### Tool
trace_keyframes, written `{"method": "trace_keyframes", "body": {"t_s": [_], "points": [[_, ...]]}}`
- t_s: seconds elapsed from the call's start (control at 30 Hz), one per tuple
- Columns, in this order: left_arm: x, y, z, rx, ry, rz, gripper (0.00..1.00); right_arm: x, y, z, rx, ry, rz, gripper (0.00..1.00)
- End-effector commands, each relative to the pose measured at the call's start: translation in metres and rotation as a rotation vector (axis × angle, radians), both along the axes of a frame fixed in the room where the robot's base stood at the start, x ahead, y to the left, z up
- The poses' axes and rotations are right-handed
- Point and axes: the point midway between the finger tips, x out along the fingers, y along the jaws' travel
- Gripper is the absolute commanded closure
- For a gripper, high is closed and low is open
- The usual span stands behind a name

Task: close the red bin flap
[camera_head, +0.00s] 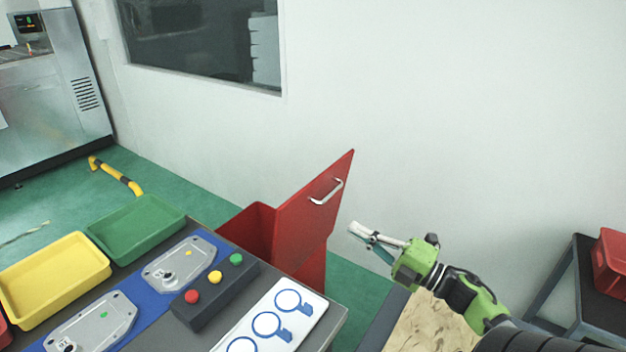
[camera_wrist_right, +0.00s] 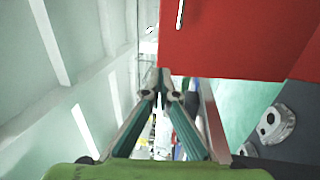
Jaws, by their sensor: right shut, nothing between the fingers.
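The red bin (camera_head: 254,229) stands on the floor behind the table. Its red flap (camera_head: 305,220) is raised and tilted open, with a silver handle (camera_head: 327,192) on the face towards the right. My right gripper (camera_head: 353,228) is shut and empty, to the right of the flap and a little below the handle, apart from it. In the right wrist view the shut fingertips (camera_wrist_right: 163,84) show near the lower edge of the red flap (camera_wrist_right: 240,40), and part of the handle (camera_wrist_right: 180,14) shows at the top. My left gripper is not in view.
The table in front holds a yellow tray (camera_head: 52,278), a green tray (camera_head: 135,228), metal castings (camera_head: 178,262) on a blue mat and a button box (camera_head: 214,290). A white wall (camera_head: 450,110) stands behind. A dark stand with a red crate (camera_head: 610,262) is at the right.

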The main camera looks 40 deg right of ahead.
Motion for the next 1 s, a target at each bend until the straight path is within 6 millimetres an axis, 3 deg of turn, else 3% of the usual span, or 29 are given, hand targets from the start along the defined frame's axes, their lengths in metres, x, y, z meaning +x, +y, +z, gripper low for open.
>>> {"method": "trace_keyframes", "body": {"t_s": [0.13, 0.27, 0.7, 1.0], "points": [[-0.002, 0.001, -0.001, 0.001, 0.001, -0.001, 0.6, 0.006, 0.003, 0.003, -0.008, -0.006, 0.008, 1.0], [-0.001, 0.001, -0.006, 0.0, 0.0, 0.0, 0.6, 0.024, 0.009, 0.007, -0.01, -0.008, 0.01, 1.0], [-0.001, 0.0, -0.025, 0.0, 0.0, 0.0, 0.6, 0.109, 0.032, 0.022, -0.009, -0.008, 0.007, 1.0], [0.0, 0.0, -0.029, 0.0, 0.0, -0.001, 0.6, 0.131, 0.039, 0.026, -0.007, -0.005, 0.006, 1.0]]}}
